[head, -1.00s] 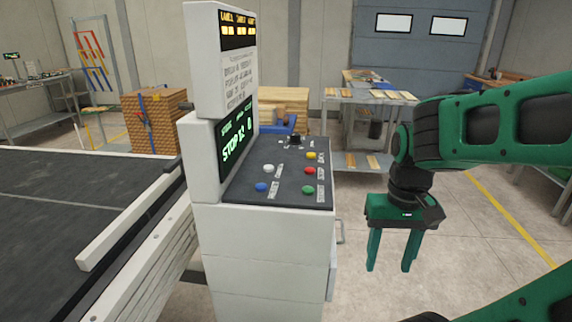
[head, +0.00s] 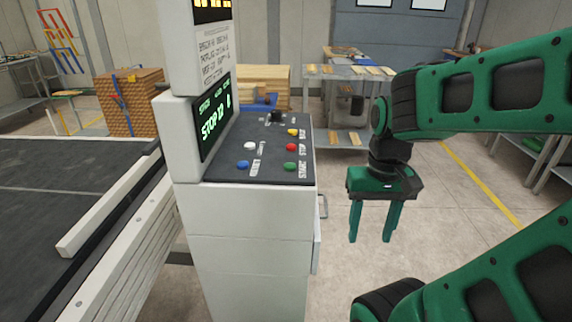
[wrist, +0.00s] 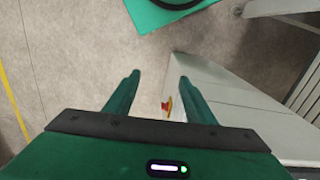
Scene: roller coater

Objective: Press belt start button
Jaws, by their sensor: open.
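The control console (head: 250,215) stands in the middle of the head view, with a dark sloped button panel (head: 222,170) on top. A green button (head: 290,167) labelled START sits at its near right, with a red button (head: 291,147) labelled STOP and a yellow button (head: 293,132) behind it. The green screen (head: 214,118) reads STOP. My gripper (head: 370,238) is open and empty, pointing down to the right of the console, apart from it.
A blue button (head: 243,165) and a white button (head: 250,146) lie on the panel's left. The belt (head: 60,200) runs along the left. Open floor (head: 440,200) lies to the right.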

